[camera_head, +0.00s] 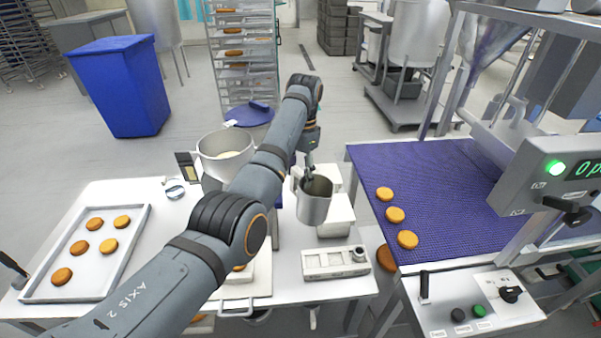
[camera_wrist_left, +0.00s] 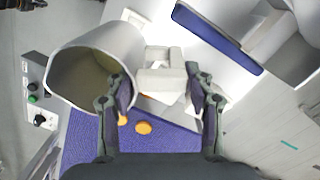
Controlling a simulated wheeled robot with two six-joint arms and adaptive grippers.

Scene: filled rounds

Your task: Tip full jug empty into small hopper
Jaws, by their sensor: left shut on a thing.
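My left gripper (camera_head: 309,172) is shut on the handle of a grey metal jug (camera_head: 314,208). The jug looks nearly upright above the white table, with its mouth up. In the left wrist view, the jug (camera_wrist_left: 85,62) is at the left, its dark olive inside partly visible, and its handle shows between the fingers (camera_wrist_left: 160,100). I cannot tell how full it is. A wide metal vessel (camera_head: 212,170) with pale content stands left of my forearm, partly hidden by it; it may be the small hopper. The jug is apart from it, to its right. My right gripper is out of view.
A tray (camera_head: 35,290) of round biscuits lies at the left of the table (camera_head: 335,287). A purple conveyor belt (camera_head: 450,190) with 3 biscuits is at the right, beside a control panel. A white block with recesses (camera_head: 325,264) lies in front of the jug. A biscuit rack stands behind.

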